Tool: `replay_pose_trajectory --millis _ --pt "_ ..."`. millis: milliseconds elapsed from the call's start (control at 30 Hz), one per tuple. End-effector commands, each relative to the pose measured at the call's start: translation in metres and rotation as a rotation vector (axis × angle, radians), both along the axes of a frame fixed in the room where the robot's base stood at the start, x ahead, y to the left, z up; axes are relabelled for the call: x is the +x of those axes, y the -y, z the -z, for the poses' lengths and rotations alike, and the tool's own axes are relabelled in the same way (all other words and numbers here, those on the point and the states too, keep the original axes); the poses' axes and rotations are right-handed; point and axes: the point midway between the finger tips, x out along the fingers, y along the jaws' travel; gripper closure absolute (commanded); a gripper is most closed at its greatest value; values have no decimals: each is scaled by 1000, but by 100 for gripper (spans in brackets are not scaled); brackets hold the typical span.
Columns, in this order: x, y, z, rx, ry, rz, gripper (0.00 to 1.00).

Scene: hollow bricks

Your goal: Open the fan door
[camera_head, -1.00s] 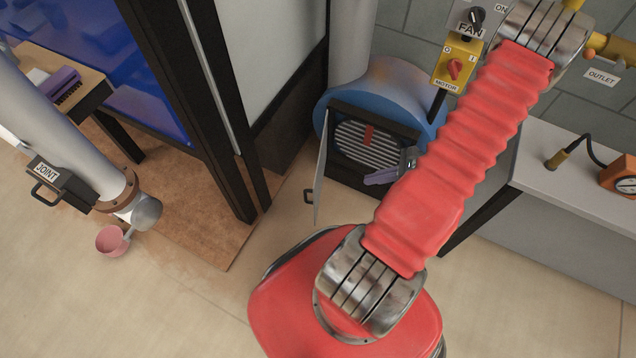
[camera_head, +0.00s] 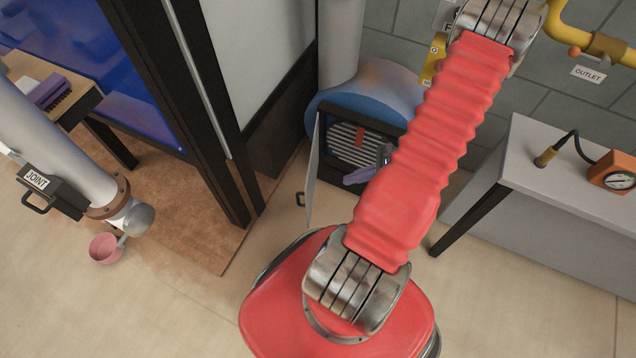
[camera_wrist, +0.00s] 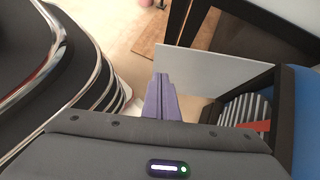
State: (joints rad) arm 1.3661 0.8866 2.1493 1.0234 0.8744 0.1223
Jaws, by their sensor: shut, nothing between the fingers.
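The fan is a blue rounded housing (camera_head: 338,104) at the foot of a grey pipe, with a black-framed opening that shows pale slats (camera_head: 345,145) and a red strip. Its thin grey door (camera_head: 313,175) stands swung out at the left side of the frame, with a black handle (camera_head: 301,199). In the wrist view the door (camera_wrist: 205,62) is a pale panel standing out from the dark frame. My gripper (camera_head: 352,180) has purple fingers in front of the opening; in the wrist view the fingers (camera_wrist: 160,85) are shut and empty, by the door's inner side.
A grey bench (camera_head: 540,150) with an orange gauge (camera_head: 612,174) stands at right. A pipe with a JOINT box (camera_head: 50,190) and a pink pot (camera_head: 105,248) are at left. A dark post (camera_head: 205,120) stands left of the fan. Floor before the door is clear.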

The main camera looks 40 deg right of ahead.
Motion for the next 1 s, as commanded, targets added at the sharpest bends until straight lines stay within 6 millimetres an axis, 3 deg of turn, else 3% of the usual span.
replay_pose_trajectory --millis 733,1000 --pt "57 -47 69 3 -2 -1 100" --pt "81 -64 66 1 -1 0 100"
